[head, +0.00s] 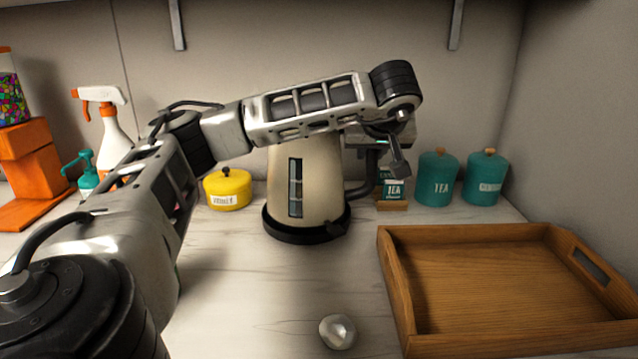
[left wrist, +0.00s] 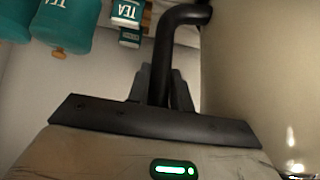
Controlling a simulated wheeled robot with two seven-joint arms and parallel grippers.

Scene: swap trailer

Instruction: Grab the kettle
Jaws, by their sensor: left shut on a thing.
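The kettle (head: 322,180) is cream with a see-through window strip and stands upright on its black base (head: 290,236) on the counter. My left arm passes in front of its top and hides the lid area. My left gripper (head: 397,160) is at the right side of the kettle, shut on its black handle. In the left wrist view the two fingers (left wrist: 161,88) sit on either side of the black handle (left wrist: 164,50), and the cream kettle body (left wrist: 245,70) fills the right side. My right gripper is not in view.
A wooden tray (head: 395,270) lies at the right front. Teal canisters (head: 436,182) and a tea box (head: 393,186) stand behind it. A yellow pot (head: 228,190), a spray bottle (head: 112,135) and an orange dispenser (head: 30,150) are left. A shiny lump (head: 337,331) lies in front.

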